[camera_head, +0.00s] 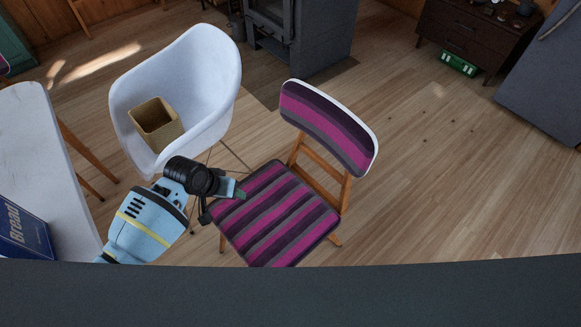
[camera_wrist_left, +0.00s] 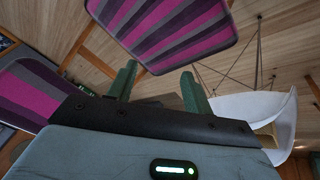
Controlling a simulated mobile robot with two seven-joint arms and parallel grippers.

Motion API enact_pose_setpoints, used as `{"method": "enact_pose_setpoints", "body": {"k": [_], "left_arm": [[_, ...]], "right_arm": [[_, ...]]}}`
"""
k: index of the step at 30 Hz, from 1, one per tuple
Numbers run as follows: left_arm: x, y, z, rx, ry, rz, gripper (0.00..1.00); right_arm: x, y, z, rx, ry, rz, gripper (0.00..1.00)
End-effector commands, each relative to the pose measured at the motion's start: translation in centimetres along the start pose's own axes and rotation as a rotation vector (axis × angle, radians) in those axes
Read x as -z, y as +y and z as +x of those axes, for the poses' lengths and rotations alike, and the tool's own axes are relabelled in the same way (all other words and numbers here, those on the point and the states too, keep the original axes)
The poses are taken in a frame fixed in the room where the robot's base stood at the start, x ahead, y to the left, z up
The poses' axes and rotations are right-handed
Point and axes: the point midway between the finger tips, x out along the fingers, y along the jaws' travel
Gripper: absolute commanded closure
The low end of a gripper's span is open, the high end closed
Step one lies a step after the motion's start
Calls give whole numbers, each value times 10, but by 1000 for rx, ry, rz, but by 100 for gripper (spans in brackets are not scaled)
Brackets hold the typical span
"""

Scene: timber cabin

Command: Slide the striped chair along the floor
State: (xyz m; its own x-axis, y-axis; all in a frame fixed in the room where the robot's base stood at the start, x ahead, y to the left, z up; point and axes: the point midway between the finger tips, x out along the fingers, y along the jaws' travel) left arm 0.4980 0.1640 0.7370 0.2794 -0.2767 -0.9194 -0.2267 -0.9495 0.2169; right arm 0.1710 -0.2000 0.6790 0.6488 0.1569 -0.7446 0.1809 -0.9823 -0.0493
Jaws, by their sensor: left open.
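The striped chair (camera_head: 278,215) stands upright on the wooden floor in the middle of the head view. Its seat and backrest (camera_head: 330,125) have pink, purple and grey stripes, with wooden legs and frame. My left gripper (camera_head: 234,196) is open, at the left edge of the seat. Whether it touches the seat I cannot tell. In the left wrist view the gripper's two green fingers (camera_wrist_left: 158,85) stand apart with nothing between them. The striped seat (camera_wrist_left: 165,32) is beyond them and another striped panel is at the left. My right gripper is not in view.
A white shell chair (camera_head: 190,75) holding a tan square container (camera_head: 157,123) stands close behind my left gripper. A white table (camera_head: 45,150) with a blue bread box (camera_head: 22,232) is at the left. A dark stove and a dark cabinet (camera_head: 470,38) stand behind. The floor (camera_head: 450,170) at the right is clear.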

Motion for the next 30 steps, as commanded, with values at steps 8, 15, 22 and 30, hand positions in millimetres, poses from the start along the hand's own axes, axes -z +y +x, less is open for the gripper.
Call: {"method": "enact_pose_setpoints", "body": {"k": [8, 15, 22, 30], "left_arm": [[-85, 25, 24, -40, 130, -2, 49], [-156, 34, 19, -21, 244, -10, 49], [-222, 35, -6, 41, 341, -5, 49], [-284, 28, -47, 139, 419, 31, 49]], "right_arm": [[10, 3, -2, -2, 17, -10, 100], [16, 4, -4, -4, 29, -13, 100], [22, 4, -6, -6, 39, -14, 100], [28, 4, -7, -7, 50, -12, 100]]}}
